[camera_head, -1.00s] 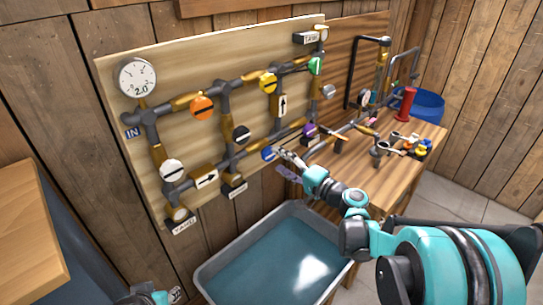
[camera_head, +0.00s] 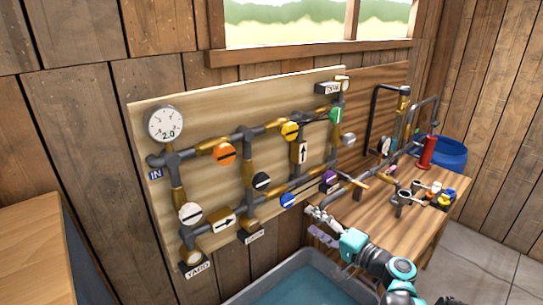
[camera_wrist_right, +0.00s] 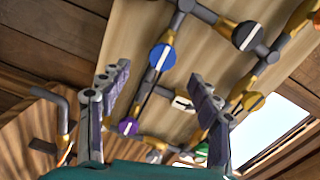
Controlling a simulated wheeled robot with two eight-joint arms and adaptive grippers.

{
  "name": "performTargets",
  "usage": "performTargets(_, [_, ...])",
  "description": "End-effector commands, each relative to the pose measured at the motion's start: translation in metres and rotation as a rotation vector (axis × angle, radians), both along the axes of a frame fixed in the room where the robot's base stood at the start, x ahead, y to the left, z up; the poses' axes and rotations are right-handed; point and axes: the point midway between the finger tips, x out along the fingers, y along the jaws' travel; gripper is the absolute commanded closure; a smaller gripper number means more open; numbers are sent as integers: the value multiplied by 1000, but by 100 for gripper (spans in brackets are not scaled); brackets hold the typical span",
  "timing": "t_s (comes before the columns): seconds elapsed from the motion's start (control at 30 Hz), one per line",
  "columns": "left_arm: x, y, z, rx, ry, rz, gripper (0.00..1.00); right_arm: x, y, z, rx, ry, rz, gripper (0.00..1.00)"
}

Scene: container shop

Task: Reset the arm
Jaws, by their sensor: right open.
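My right arm comes in from the bottom right in the head view, and its right gripper (camera_head: 322,227) is in front of the pipe board, near the blue valve (camera_head: 288,200). In the right wrist view, the right gripper (camera_wrist_right: 155,110) has its two fingers spread wide with nothing between them. The blue valve (camera_wrist_right: 162,57) and purple valve (camera_wrist_right: 128,126) show beyond the fingers, apart from them. The pipe board (camera_head: 215,185) is upright on the wall with orange, yellow, green, black and white valves. My left gripper is not in view.
A tub of water (camera_head: 290,285) stands below the board. A wooden table (camera_head: 425,225) at the right holds loose fittings, a red cylinder (camera_head: 427,152) and pipes; a blue bucket (camera_head: 451,155) is behind. A wooden surface (camera_head: 30,240) is at the left.

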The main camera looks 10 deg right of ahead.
Motion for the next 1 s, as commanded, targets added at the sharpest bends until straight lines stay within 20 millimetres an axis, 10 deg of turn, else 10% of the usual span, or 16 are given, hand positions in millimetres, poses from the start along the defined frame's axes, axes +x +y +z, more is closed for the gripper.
performTargets(0.33, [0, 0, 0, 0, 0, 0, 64, -102, 74, -64, -580, 260, 134, 37])
performTargets(0.63, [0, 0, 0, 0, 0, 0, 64, -203, 42, -109, -1172, 367, 175, 37])
performTargets(1.0, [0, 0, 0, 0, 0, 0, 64, -227, 18, -113, -1367, 372, 166, 37])
